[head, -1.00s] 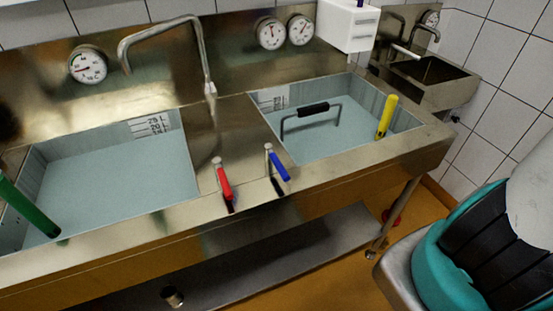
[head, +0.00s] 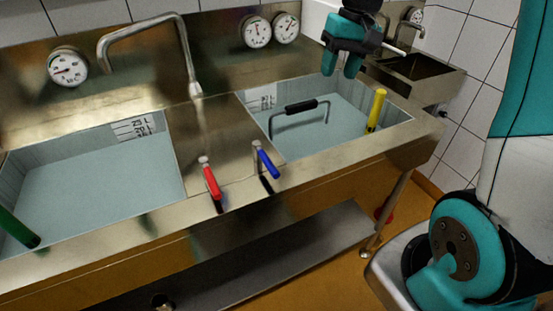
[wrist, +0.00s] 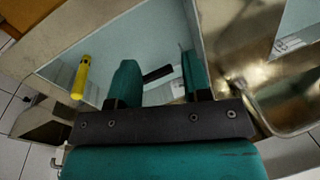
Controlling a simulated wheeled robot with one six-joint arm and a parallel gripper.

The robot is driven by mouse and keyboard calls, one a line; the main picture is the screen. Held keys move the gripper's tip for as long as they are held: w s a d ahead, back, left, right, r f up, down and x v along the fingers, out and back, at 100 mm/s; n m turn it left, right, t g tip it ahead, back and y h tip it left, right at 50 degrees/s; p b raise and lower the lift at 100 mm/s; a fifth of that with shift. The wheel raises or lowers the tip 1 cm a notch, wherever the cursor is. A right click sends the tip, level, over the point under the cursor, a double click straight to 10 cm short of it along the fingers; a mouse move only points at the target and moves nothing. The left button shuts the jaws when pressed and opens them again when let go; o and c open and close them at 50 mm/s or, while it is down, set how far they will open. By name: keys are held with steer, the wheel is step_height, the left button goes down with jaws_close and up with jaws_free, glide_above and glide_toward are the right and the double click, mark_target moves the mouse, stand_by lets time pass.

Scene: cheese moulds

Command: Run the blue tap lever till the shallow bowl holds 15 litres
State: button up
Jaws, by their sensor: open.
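The blue tap lever (head: 268,165) stands on the sink's front deck, with its handle tilted down to the right. The red lever (head: 211,182) is just left of it. The left bowl (head: 80,180) and right bowl (head: 310,135) both show pale blue inside; I cannot tell which is the shallow one. The scale (head: 134,128) in the left bowl is too small to read surely. The curved tap (head: 150,30) arches above the left bowl and deck; I see no clear stream. My gripper (head: 341,68) is open and empty above the back of the right bowl, away from the levers.
A black-handled tool (head: 300,106) and a yellow handle (head: 376,110) stand in the right bowl. A green handle (head: 18,228) leans in the left bowl. Dials (head: 68,66) are on the back panel. A small basin (head: 410,70) is at the right. The front deck is clear around the levers.

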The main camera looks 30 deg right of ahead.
steer(key=s+a+n, duration=0.1)
steer(key=a+n, duration=0.2)
steer(key=a, duration=1)
glide_toward(269, 160)
steer(key=f, duration=0.3)
steer(key=a+f, duration=0.1)
steer(key=f, duration=0.5)
steer(key=shift+w+a, duration=0.2)
steer(key=shift+a, duration=0.2)
